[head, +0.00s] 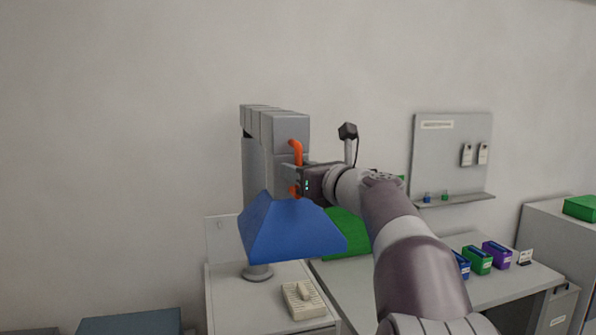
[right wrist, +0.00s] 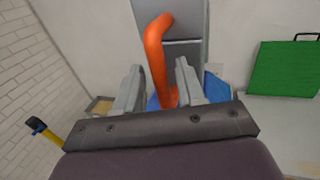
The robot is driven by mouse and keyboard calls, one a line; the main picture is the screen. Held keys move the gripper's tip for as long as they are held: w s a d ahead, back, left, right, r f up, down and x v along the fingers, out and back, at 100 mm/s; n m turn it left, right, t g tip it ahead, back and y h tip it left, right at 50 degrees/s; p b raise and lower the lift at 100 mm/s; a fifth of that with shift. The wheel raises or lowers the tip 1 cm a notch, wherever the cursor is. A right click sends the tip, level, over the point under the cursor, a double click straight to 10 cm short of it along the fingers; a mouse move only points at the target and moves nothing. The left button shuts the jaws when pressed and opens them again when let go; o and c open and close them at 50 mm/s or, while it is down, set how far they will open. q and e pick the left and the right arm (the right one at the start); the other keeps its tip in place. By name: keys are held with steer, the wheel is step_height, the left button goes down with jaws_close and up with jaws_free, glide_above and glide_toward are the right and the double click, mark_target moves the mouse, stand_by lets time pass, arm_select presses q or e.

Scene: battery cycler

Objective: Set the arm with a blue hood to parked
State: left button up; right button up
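The arm with the blue hood (head: 290,230) stands on a white cabinet. Its grey segmented upper part (head: 276,125) carries an orange handle (head: 296,150), and the blue hood hangs below. My right gripper (head: 292,180) is at the orange handle. In the right wrist view the orange handle (right wrist: 157,62) rises between the two grey fingers of my right gripper (right wrist: 160,88), with space seen on both sides, so the fingers look open around it. Part of the blue hood (right wrist: 216,88) shows behind the right finger. My left gripper is not in view.
A white cabinet (head: 230,285) under the hood holds a beige slotted block (head: 303,300). A green hood-like shape (head: 345,235) is partly behind my right arm. A table to the right holds green (head: 477,260) and purple (head: 497,254) boxes. A pegboard (head: 452,150) hangs behind.

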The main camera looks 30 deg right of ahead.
steer(key=s+b, duration=0.3)
steer(key=s, duration=0.9)
steer(key=shift+d, duration=0.1)
